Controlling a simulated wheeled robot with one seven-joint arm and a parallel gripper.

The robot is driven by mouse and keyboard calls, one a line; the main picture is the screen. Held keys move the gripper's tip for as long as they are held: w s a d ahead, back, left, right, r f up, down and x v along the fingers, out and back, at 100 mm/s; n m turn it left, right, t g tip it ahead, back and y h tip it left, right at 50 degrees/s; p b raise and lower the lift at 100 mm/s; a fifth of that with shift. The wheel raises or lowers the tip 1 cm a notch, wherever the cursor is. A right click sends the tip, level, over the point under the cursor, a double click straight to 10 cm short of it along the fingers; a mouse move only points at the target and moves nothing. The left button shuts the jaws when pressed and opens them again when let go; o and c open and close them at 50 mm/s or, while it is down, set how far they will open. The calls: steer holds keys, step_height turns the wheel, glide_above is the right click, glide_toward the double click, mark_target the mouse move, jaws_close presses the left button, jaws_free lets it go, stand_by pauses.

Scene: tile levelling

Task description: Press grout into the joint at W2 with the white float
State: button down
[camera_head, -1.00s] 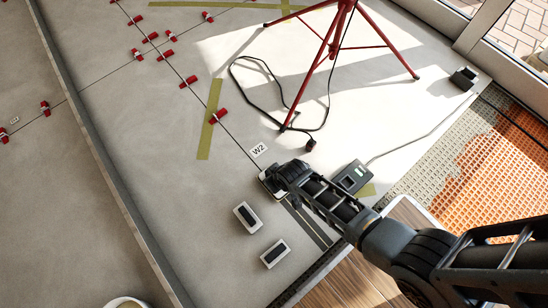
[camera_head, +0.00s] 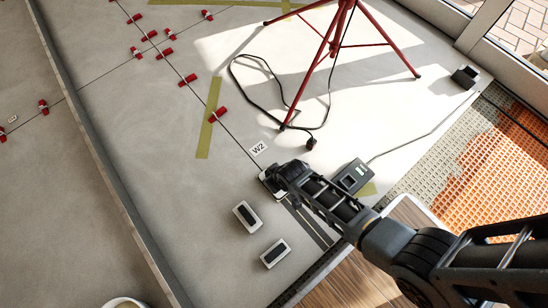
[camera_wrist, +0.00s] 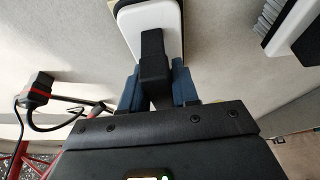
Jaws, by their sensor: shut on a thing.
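My gripper (camera_wrist: 158,92) is shut on the black handle of the white float (camera_wrist: 150,22). In the wrist view the float's white plate, with a thin tan edge, stands out beyond the fingers. In the head view the float (camera_head: 266,184) shows only in part beside my gripper (camera_head: 277,180), low over the grey tiles. It is just below the W2 label (camera_head: 258,149), at the lower visible end of the thin dark joint (camera_head: 238,141). My gripper hides the joint below there. I cannot tell whether the float touches the tile.
Two white blocks with black tops (camera_head: 246,217) (camera_head: 275,254) lie left of my arm. A dark device (camera_head: 353,177) with a cable lies to the right. A red tripod (camera_head: 327,52) and black cable stand beyond. Red clips (camera_head: 218,115) and green tape (camera_head: 209,125) mark the upper joint.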

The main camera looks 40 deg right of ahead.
steer(key=shift+w, duration=0.15)
steer(key=shift+w+f+b, duration=0.1)
steer(key=shift+w+b, duration=0.3)
steer(key=shift+w, duration=0.4)
steer(key=shift+w, duration=0.1)
steer(key=shift+w, duration=0.55)
steer(key=shift+w+r+b, duration=0.15)
steer(key=shift+w+b, duration=0.05)
steer(key=shift+w, duration=0.5)
steer(key=shift+w+r+b, duration=0.1)
steer(key=shift+w+b, duration=0.1)
steer(key=shift+w, duration=0.5)
steer(key=shift+w, duration=0.15)
steer(key=shift+w+f, duration=0.1)
steer(key=shift+w, duration=0.65)
